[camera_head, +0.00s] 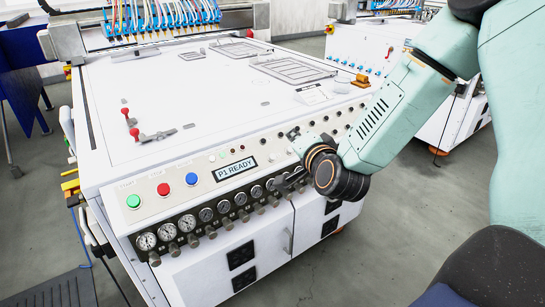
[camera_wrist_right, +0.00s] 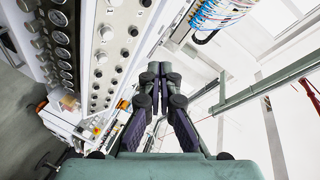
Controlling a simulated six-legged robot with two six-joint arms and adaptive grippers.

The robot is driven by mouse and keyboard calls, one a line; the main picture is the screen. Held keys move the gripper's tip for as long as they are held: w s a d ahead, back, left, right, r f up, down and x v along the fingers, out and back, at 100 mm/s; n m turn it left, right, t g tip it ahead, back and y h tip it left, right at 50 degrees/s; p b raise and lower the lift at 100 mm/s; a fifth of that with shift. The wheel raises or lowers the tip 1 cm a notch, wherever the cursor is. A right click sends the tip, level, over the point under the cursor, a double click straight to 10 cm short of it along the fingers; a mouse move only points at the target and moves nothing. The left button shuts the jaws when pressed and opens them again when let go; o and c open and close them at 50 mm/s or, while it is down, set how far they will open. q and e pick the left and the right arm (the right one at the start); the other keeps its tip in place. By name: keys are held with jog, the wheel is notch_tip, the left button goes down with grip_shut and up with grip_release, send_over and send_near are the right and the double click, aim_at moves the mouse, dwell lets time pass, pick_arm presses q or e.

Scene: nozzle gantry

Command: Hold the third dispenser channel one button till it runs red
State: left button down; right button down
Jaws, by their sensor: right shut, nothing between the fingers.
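The white gantry machine (camera_head: 160,90) has a sloped front panel with green (camera_head: 133,201), red (camera_head: 163,189) and blue (camera_head: 191,179) buttons and a display (camera_head: 235,168) reading "P1 READY". Small dark round controls (camera_head: 325,118) run along the panel to the right; I cannot tell which is the third dispenser's channel one button. My left gripper is not in view.
A row of gauges (camera_head: 206,214) with knobs lines the panel's lower edge. Nozzles with blue tubes (camera_head: 160,18) hang over the back of the bed. Red-topped clamps (camera_head: 134,132) stand on the bed. Another white machine (camera_head: 365,50) is behind, with grey floor between.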

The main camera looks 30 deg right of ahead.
aim_at(273, 157)
jog(key=w+f+b, duration=0.1)
jog(key=f+b, duration=0.1)
jog(key=w+f+b, duration=0.2)
jog(key=b, duration=0.1)
jog(key=w+a+f+b, duration=0.1)
jog(key=w+f+b, duration=0.1)
jog(key=f+b, duration=0.1)
dwell(0.4)
dwell(0.5)
jog(key=shift+f+b, duration=0.1)
jog(key=shift+b, duration=0.2)
dwell(0.6)
jog(key=shift+w+f, duration=0.3)
jog(key=shift+w+f+b, duration=0.25)
jog(key=shift+f+b, duration=0.2)
jog(key=shift+b, duration=0.2)
dwell(4.4)
